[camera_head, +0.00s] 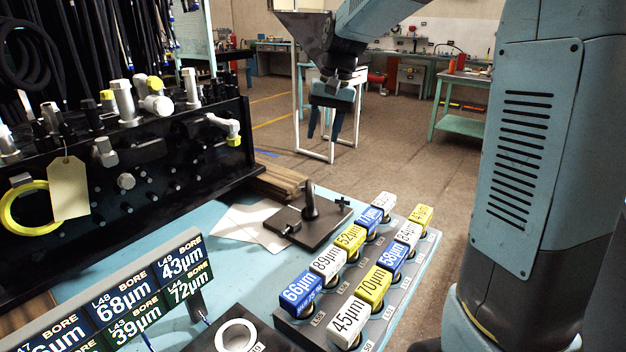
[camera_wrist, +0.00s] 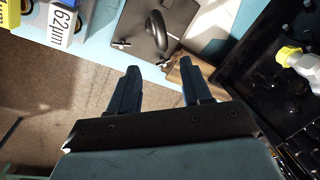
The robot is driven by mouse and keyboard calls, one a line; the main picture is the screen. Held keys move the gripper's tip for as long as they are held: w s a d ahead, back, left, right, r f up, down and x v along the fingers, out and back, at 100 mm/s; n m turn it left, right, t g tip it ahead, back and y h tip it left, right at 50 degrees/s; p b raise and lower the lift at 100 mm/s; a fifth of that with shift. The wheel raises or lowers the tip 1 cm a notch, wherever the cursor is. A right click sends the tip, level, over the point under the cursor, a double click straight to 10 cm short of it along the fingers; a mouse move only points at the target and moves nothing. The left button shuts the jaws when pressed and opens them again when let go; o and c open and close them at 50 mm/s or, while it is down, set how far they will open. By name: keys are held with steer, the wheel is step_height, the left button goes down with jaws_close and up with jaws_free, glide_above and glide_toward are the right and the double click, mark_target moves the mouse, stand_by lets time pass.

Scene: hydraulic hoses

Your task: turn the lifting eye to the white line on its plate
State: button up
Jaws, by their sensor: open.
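The lifting eye (camera_head: 310,203) is a dark upright piece on a dark square plate (camera_head: 272,222) on the blue table. In the wrist view the eye (camera_wrist: 157,30) shows as a dark ring standing on its plate (camera_wrist: 184,14), ahead of the fingers. Small pale marks show near the plate's edge there; I cannot tell which is the white line. My gripper (camera_head: 325,137) is open and empty, high and beyond the table in the head view. In the wrist view its two fingers (camera_wrist: 160,66) are apart and point toward the plate, touching nothing.
A rack of labelled blocks (camera_head: 412,275) stands right of the plate. A black manifold with fittings (camera_head: 150,165) and hanging hoses stands left. A sign board with bore sizes (camera_head: 130,300) and a white ring (camera_head: 236,336) are in front. Open floor lies behind the table.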

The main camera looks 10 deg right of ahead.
mark_target(312, 183)
steer(key=a+f, duration=0.1)
steer(key=f, duration=0.3)
steer(key=a+f, duration=0.1)
steer(key=f, duration=0.4)
steer(key=a+f, duration=0.1)
steer(key=f, duration=0.3)
steer(key=shift+w+f, duration=0.3)
steer(key=shift+f, duration=0.05)
jaws_close()
steer(key=shift+d, duration=0.2)
